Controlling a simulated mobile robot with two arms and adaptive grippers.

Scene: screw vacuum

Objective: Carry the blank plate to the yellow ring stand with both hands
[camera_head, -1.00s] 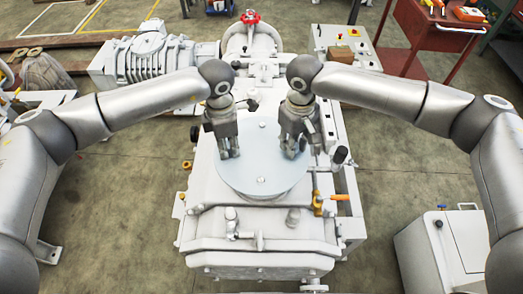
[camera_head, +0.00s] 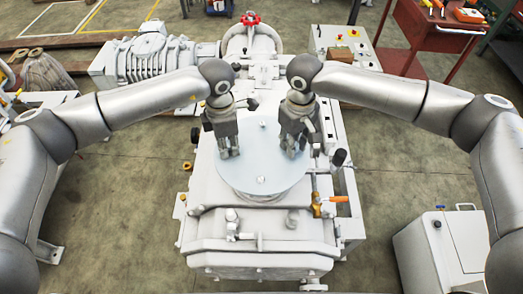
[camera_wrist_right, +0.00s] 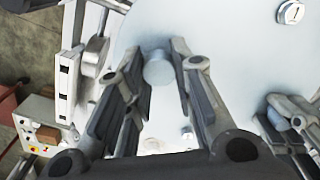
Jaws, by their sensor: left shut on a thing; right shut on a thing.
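The blank plate (camera_head: 262,192) is a round grey disc with bolt heads, lying over the top of the pale machine. My left gripper (camera_head: 230,154) is shut on a knob at the plate's left side. My right gripper (camera_head: 292,152) is shut at the plate's right side. In the right wrist view, my right gripper (camera_wrist_right: 165,80) has its fingers on both sides of a round knob (camera_wrist_right: 157,70) on the plate; my left gripper (camera_wrist_right: 285,122) shows at the right edge there. The plate looks level; I cannot tell whether it touches the machine. I cannot make out a yellow ring stand.
The pale machine (camera_head: 262,246) has a valve with an orange handle (camera_head: 336,199) close to the plate's right edge. A control box (camera_head: 345,45) and red cart (camera_head: 420,35) stand back right. A grey cabinet (camera_head: 440,250) stands front right.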

